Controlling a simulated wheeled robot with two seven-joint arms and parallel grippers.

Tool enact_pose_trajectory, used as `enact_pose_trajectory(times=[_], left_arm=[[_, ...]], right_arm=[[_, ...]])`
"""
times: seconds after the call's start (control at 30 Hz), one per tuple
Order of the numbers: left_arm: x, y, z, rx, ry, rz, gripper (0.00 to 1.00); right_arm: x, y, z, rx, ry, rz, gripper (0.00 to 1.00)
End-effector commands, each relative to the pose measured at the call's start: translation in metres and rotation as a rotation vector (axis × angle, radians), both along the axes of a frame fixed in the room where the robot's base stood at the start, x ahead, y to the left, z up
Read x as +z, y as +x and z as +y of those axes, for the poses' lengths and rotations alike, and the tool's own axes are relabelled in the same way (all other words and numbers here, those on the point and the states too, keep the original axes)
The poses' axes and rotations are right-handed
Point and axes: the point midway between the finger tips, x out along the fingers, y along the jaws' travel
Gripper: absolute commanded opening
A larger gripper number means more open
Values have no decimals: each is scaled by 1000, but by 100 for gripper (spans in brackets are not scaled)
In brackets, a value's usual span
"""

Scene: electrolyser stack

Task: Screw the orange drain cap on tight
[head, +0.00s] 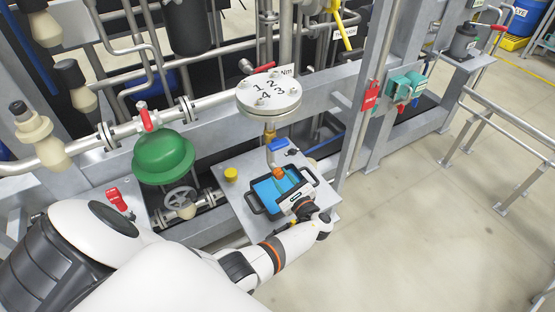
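The orange drain cap (278,173) is small in the head view, just below the blue-handled valve (278,145) on the vertical drain line. The picture is too small to tell whether the fingers touch or grip the cap, or how the cap sits on the outlet. My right gripper is not in view.
The tray rests on a grey metal shelf (239,172) with a yellow cap-like part (231,174) at its left. A round white numbered flange (268,91) stands above. A green dome valve (163,157) is at left. Open floor (430,230) lies to the right.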

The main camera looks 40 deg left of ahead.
Motion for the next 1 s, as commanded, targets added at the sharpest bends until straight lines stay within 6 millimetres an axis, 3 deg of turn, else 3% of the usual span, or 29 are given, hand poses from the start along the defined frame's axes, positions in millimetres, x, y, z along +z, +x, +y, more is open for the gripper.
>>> enact_pose_trajectory(times=[0.03,0.1,0.13,0.47,0.57,1.0], left_arm=[[-3,-1,-1,-1,-3,0,41],[-2,-1,-1,-1,-3,-2,52],[-2,-1,-1,0,-2,-3,53],[-1,-1,-3,0,-1,-8,53],[-1,-6,-14,-1,-2,-10,53],[-2,-39,-95,-2,-3,-7,53]], right_arm=[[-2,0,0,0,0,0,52],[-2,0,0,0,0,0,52],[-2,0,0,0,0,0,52],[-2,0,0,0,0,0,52],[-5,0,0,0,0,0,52],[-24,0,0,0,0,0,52]])
